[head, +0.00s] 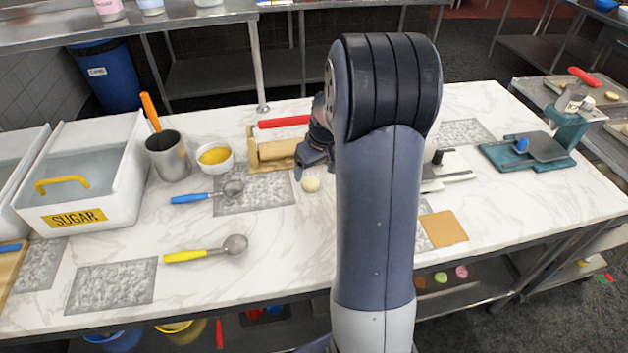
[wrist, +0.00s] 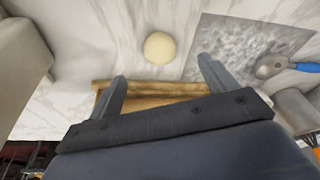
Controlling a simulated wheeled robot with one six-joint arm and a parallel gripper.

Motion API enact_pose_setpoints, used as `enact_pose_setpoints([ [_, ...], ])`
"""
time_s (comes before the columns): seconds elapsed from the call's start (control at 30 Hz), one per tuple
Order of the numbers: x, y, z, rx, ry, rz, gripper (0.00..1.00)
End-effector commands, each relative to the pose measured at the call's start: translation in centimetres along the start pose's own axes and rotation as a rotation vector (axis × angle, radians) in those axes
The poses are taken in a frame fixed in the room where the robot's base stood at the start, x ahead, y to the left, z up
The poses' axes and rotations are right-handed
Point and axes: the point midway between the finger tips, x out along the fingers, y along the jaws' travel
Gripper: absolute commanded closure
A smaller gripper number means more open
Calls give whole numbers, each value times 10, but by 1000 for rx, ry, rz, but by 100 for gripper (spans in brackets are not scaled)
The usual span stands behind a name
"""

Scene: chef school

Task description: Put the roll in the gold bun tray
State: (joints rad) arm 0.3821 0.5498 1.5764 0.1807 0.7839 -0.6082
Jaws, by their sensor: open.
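The roll, a small pale round ball (head: 310,184), lies on the white marble table beside a grey speckled mat. It also shows in the wrist view (wrist: 159,47), beyond the fingertips and roughly between their lines. My gripper (head: 313,168) is open and empty, close to the roll on its far side in the head view. In the wrist view its two fingers (wrist: 163,70) stand wide apart, with no contact on the roll visible. I cannot clearly identify a gold bun tray; trays (head: 606,90) with pale pieces on them stand on the rack at the right.
A tan square (head: 442,229) and a teal device (head: 528,150) are right.

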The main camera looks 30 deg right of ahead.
Motion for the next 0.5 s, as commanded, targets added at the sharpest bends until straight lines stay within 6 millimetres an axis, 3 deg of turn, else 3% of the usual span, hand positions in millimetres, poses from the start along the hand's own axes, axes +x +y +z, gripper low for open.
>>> enact_pose_setpoints([
  [0.5,51,0,1,-1,-2,-2,20],
])
